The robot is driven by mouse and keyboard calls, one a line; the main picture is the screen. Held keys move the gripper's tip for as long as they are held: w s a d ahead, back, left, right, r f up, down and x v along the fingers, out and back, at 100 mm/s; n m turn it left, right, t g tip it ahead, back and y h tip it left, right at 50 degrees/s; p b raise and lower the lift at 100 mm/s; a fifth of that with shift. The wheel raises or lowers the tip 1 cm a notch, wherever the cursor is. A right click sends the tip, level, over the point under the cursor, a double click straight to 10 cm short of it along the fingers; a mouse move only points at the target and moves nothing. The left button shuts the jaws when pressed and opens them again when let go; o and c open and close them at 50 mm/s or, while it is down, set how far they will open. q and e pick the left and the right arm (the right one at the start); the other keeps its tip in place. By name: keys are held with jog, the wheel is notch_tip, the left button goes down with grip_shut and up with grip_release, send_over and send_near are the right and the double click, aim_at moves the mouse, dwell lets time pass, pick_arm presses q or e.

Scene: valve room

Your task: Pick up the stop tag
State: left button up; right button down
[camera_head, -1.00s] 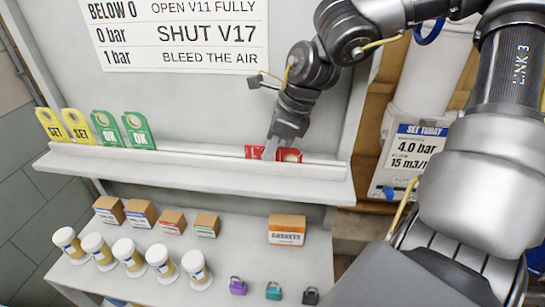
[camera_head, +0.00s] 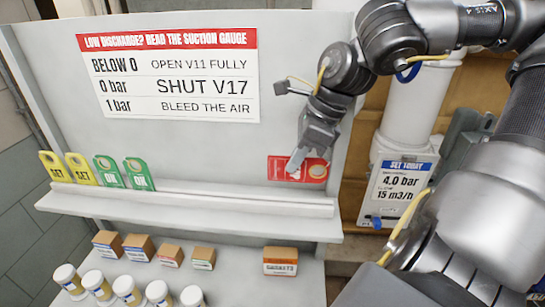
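A gap shows between the tag's lower edge and the white shelf (camera_head: 230,216). My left gripper is not in view.
Yellow SET tags (camera_head: 52,168) and green OK tags (camera_head: 139,175) stand at the shelf's left end. Small boxes (camera_head: 280,262) and several white-lidded jars (camera_head: 126,290) sit below. A pressure sign (camera_head: 399,186) stands to the right.

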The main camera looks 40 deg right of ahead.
jog(key=s+d+r+p, duration=0.2)
jog(key=s+d+r, duration=0.1)
jog(key=s, duration=0.3)
jog(key=shift+s+d, duration=0.1)
jog(key=shift+s, duration=0.05)
dwell(0.6)
jog(key=shift+f, duration=0.15)
dwell(0.7)
jog(key=w+a+f+b, duration=0.3)
jog(key=w+f, duration=0.1)
jog(key=w, duration=0.2)
jog(key=w+a+f+b, duration=0.2)
jog(key=w+f+b, duration=0.2)
jog(key=w, duration=0.1)
jog(key=shift+w+a+f, duration=0.3)
jog(key=shift+w+a, duration=0.1)
